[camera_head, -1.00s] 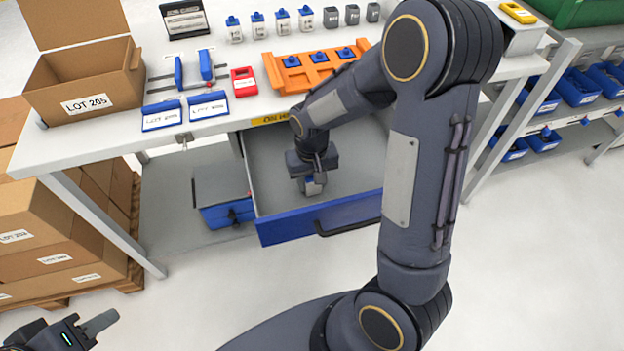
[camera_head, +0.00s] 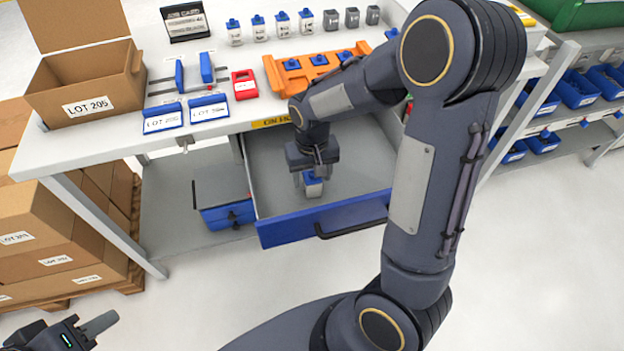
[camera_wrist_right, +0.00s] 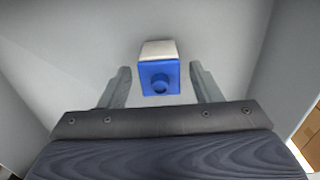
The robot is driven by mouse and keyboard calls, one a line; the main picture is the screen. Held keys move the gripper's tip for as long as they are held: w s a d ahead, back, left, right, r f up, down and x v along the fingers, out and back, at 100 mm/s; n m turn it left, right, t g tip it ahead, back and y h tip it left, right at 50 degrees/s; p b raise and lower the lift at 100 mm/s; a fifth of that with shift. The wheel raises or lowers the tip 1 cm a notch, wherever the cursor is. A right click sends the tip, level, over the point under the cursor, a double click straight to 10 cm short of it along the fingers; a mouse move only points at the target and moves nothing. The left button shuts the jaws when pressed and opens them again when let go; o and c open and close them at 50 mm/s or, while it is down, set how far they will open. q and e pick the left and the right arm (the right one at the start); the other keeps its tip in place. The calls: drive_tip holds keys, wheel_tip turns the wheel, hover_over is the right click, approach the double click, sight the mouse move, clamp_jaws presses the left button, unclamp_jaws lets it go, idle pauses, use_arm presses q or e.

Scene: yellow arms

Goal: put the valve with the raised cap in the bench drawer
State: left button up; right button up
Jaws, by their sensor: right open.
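The valve (camera_head: 313,187), a light body with a blue cap, stands in the open bench drawer (camera_head: 280,228), on its grey floor near the blue front. In the right wrist view the valve (camera_wrist_right: 159,76) sits just beyond and between the fingertips, with gaps on both sides. My right gripper (camera_head: 309,175) is inside the drawer, right above the valve, with its jaws (camera_wrist_right: 160,82) open and apart from it. My left gripper (camera_head: 95,328) is at the bottom left, far from the drawer; its jaw opening is unclear.
On the bench stand a row of blue-capped and grey valves (camera_head: 282,25), an orange rack (camera_head: 312,68) with blue-capped pieces, a red block (camera_head: 244,85), blue label holders (camera_head: 208,108) and an open carton (camera_head: 85,80).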

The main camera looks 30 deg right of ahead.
wheel_tip(320, 180, up, 9)
drive_tip(key=shift+f+p, duration=0.1)
drive_tip(key=shift+p, duration=0.45)
drive_tip(key=s+a+r+t+y, duration=0.2)
drive_tip(key=s+r, duration=0.1)
drive_tip(key=s, duration=0.5)
drive_tip(key=s+a+r+n+t+y, duration=0.1)
drive_tip(key=s+a+r+t, duration=0.1)
drive_tip(key=s, duration=0.7)
drive_tip(key=shift+s+r+t+y, duration=0.15)
drive_tip(key=shift+r+t+y, duration=0.3)
drive_tip(key=shift+t, duration=0.35)
drive_tip(key=shift+a, duration=0.1)
